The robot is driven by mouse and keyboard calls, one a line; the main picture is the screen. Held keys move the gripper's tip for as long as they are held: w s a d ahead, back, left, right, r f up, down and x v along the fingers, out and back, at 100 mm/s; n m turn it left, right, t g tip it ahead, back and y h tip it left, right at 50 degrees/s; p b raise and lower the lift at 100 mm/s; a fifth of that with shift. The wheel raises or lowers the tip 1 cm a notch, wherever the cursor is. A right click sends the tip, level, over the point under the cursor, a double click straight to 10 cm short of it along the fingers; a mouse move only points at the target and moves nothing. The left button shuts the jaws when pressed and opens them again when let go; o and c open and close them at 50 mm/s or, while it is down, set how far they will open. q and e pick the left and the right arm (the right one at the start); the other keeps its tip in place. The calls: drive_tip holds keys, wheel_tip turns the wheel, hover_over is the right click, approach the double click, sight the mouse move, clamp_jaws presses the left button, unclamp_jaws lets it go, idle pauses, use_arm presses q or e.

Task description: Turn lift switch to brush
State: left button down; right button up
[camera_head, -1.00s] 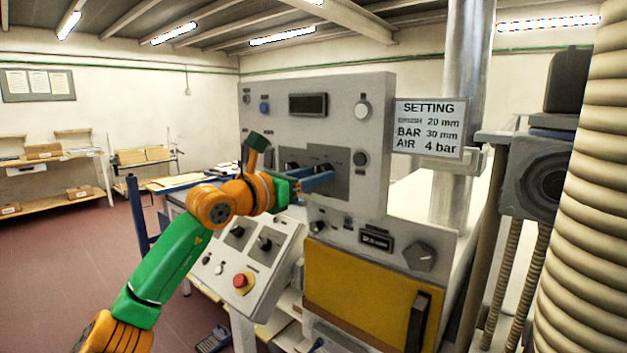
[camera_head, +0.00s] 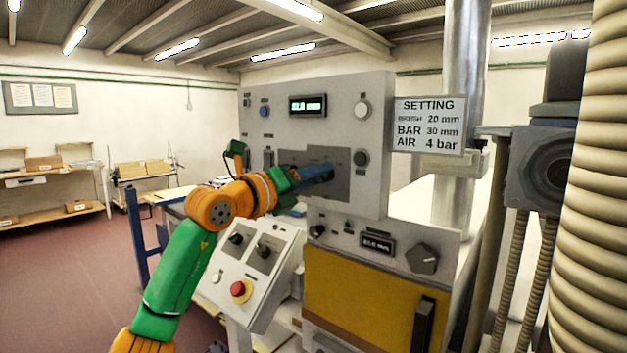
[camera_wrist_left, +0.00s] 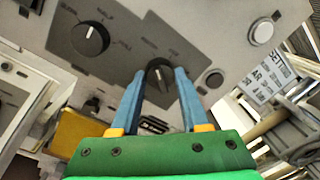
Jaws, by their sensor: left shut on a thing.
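My left gripper (camera_head: 326,172) reaches from the left to the dark grey plate (camera_head: 343,188) on the upper control panel. In the left wrist view its two blue fingers (camera_wrist_left: 159,82) are shut on a black rotary knob, the lift switch (camera_wrist_left: 159,72), one finger on each side. A pale pointer line shows on the knob; its small labels are too blurred to read. In the head view the fingers hide this knob. A second, larger black knob (camera_wrist_left: 90,38) sits on the same plate, apart from the fingers. My right gripper is not in view.
The panel has a lit display (camera_head: 308,106), a white button (camera_head: 362,109) and a black knob (camera_head: 361,158). A setting sign (camera_head: 429,125) lists brush 20 mm and bar 30 mm. Below are a sloped console with a red button (camera_head: 239,289) and a yellow door (camera_head: 360,298).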

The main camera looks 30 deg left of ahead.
sight(319, 178)
use_arm(q)
drive_tip(key=shift+r+n, duration=0.1)
drive_tip(key=shift+n, duration=0.2)
idle(0.4)
drive_tip(key=c, duration=0.5)
unclamp_jaws()
drive_tip(key=shift+o, duration=0.5)
drive_tip(key=shift+w, duration=0.1)
drive_tip(key=s+b, duration=0.1)
drive_tip(key=s+f+b, duration=0.1)
drive_tip(key=s+b, duration=0.1)
drive_tip(key=shift+s+a, duration=0.1)
drive_tip(key=shift+a, duration=0.05)
drive_tip(key=s, duration=0.2)
drive_tip(key=s+b, duration=0.1)
drive_tip(key=s, duration=0.1)
drive_tip(key=shift+a+r, duration=0.25)
drive_tip(key=shift+w, duration=0.1)
